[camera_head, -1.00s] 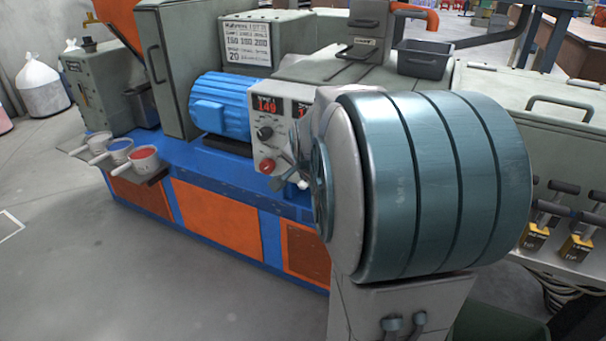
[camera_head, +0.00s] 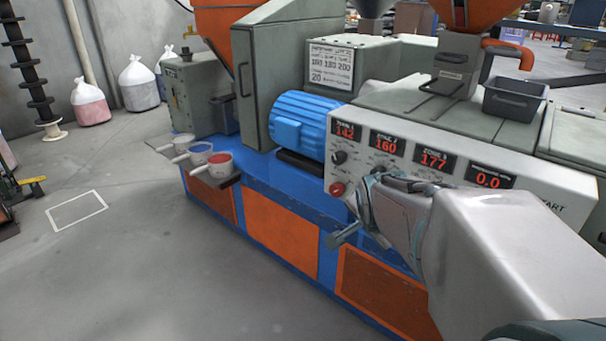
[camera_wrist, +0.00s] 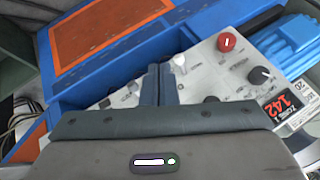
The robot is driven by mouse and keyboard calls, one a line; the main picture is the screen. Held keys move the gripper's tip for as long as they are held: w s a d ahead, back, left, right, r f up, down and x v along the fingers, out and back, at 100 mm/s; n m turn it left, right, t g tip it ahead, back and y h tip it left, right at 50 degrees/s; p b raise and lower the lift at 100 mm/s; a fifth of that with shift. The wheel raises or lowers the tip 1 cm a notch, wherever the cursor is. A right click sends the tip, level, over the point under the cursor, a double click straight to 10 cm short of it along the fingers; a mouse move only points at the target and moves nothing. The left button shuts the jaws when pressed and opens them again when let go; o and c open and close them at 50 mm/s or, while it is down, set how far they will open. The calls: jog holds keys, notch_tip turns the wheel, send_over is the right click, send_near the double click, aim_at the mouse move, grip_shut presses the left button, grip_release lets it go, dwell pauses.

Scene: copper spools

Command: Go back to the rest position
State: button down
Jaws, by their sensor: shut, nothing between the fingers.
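My gripper (camera_head: 347,234) is in front of the machine's control panel (camera_head: 460,180), at the lower right of the head view. In the wrist view my gripper (camera_wrist: 159,70) has its two fingers together, with nothing between them. The panel shows red number displays, a red button (camera_head: 337,189) and dark knobs. The red button (camera_wrist: 226,42) and a black knob (camera_wrist: 261,75) also show in the wrist view, to the right of the fingers. My wrist and forearm hide part of the panel. I cannot tell whether the fingertips touch anything.
The blue and orange machine base (camera_head: 282,243) lies close below my gripper. A blue motor (camera_head: 305,124) stands left of the panel. Several small pots (camera_head: 213,167) sit on a ledge farther left. A dark bin (camera_head: 514,99) rests on top. The floor at left is open.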

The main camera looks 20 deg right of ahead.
jog(key=s+a+r+n+g+y+p, duration=0.1)
jog(key=s+a+r+n+p, duration=0.2)
jog(key=r+p, duration=0.4)
jog(key=s+a+r+n+g+y+p, duration=0.1)
jog(key=s+a+r+n+p, duration=0.3)
jog(key=r+p, duration=0.4)
jog(key=s+a+r+n+g+y+p, duration=0.1)
jog(key=s+a+r+n+p, duration=0.3)
jog(key=p, duration=0.7)
jog(key=shift+a+r+n+g, duration=0.5)
jog(key=shift+a+r+n, duration=0.55)
jog(key=shift+r+n, duration=0.6)
jog(key=shift+s+r, duration=0.1)
jog(key=shift+r, duration=0.05)
